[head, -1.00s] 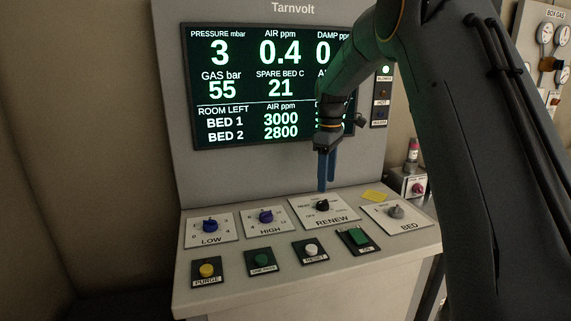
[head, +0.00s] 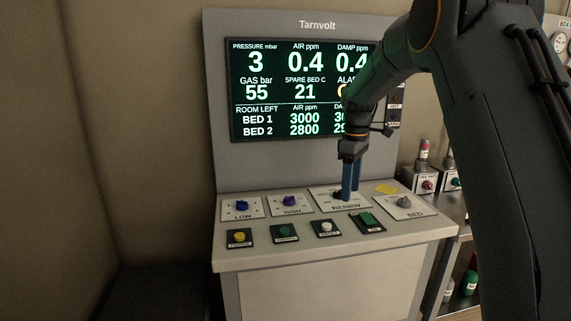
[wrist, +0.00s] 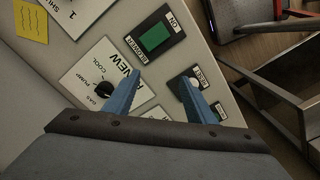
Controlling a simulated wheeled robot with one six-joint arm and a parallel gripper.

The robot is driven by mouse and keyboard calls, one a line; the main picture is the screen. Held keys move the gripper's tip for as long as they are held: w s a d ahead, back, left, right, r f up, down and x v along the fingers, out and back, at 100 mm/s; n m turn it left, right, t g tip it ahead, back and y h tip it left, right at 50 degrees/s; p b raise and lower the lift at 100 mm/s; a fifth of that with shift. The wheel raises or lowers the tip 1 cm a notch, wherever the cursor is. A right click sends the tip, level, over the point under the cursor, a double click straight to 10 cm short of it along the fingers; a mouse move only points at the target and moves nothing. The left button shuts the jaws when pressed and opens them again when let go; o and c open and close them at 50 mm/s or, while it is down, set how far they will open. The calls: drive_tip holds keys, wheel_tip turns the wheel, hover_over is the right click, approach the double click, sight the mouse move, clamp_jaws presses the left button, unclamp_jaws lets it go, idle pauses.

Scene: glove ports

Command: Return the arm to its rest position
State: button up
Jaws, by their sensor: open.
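My gripper (head: 351,194) has blue fingers and points down over the sloped control panel (head: 330,245), by the RENEW plate (head: 327,203). In the wrist view my gripper (wrist: 172,100) is open, with nothing between its fingers. The black RENEW knob (wrist: 104,90) sits left of the left fingertip, and a white button (wrist: 190,82) lies by the right fingertip. I cannot tell whether the fingers touch the panel. My arm (head: 385,80) reaches in from the right and hides part of the screen (head: 270,100).
The panel carries the blue LOW (head: 242,205) and HIGH (head: 289,201) knobs, the grey BED knob (head: 404,202), a yellow button (head: 239,237) and a green switch (head: 368,220). A yellow note (head: 386,189) lies behind. A shelf with small devices (head: 425,180) stands at the right.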

drive_tip(key=s+f+m, duration=0.3)
drive_tip(key=s, duration=0.8)
drive_tip(key=s+f+m, duration=0.4)
drive_tip(key=s, duration=0.8)
drive_tip(key=s+f+m+t, duration=0.1)
drive_tip(key=s+f+m, duration=0.3)
drive_tip(key=s, duration=0.7)
drive_tip(key=shift+s, duration=0.2)
drive_tip(key=shift+d, duration=0.1)
